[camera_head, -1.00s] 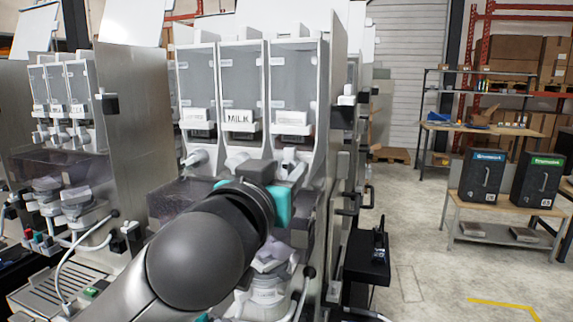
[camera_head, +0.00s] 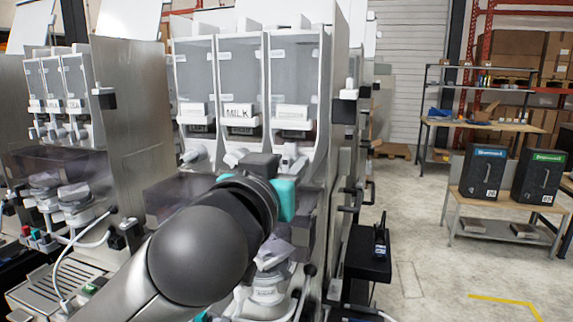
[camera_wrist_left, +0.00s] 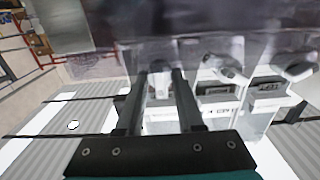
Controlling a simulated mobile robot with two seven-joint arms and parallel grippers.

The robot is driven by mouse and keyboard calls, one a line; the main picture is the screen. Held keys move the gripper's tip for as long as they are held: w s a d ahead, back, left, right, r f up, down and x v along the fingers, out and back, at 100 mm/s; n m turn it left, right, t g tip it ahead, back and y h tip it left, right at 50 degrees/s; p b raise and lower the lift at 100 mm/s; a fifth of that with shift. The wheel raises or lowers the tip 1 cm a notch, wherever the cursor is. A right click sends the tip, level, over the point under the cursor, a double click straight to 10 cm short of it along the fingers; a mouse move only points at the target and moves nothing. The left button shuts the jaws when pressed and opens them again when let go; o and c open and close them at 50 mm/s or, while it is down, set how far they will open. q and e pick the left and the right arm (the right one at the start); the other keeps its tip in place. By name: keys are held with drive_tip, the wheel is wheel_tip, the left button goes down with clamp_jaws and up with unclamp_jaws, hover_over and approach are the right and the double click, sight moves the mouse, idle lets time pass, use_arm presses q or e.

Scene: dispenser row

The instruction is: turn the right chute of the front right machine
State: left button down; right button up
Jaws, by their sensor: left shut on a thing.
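The front right machine (camera_head: 330,110) has three clear canisters, the middle one labelled MILK. Its right chute (camera_head: 291,152) is a white spout under the right canister, partly hidden by my arm in the head view. My left gripper (camera_head: 284,188) is raised at this chute, its fingers mostly hidden behind the wrist. In the left wrist view, the two dark fingers (camera_wrist_left: 158,82) stand on either side of the white right chute (camera_wrist_left: 159,88) and are shut on it. The middle chute (camera_wrist_left: 231,72) shows beside them, free of the gripper. My right gripper is out of view.
A similar machine (camera_head: 70,110) stands at the left. A black tray (camera_head: 367,260) with a dark device juts out right of the front right machine. A wooden bench (camera_head: 505,205) with two black boxes stands further right. The floor between is clear.

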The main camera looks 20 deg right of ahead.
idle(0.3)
use_arm(q)
drive_tip(key=m+p, duration=0.4)
drive_tip(key=m, duration=0.2)
drive_tip(key=shift+r+p, duration=0.1)
drive_tip(key=shift+p, duration=0.25)
drive_tip(key=m+p, duration=0.4)
drive_tip(key=m, duration=0.2)
drive_tip(key=shift+d+p, duration=0.1)
drive_tip(key=shift+p, duration=0.3)
drive_tip(key=m+p, duration=0.5)
drive_tip(key=m, duration=0.1)
drive_tip(key=shift+m, duration=0.4)
drive_tip(key=shift+f+m+p, duration=0.15)
drive_tip(key=shift+m+p, duration=0.9)
drive_tip(key=shift+m, duration=0.2)
drive_tip(key=shift+f+m+p, duration=0.1)
drive_tip(key=shift+m+p, duration=0.9)
drive_tip(key=shift+m, duration=0.25)
drive_tip(key=c, duration=0.9)
unclamp_jaws()
drive_tip(key=shift+s, duration=0.1)
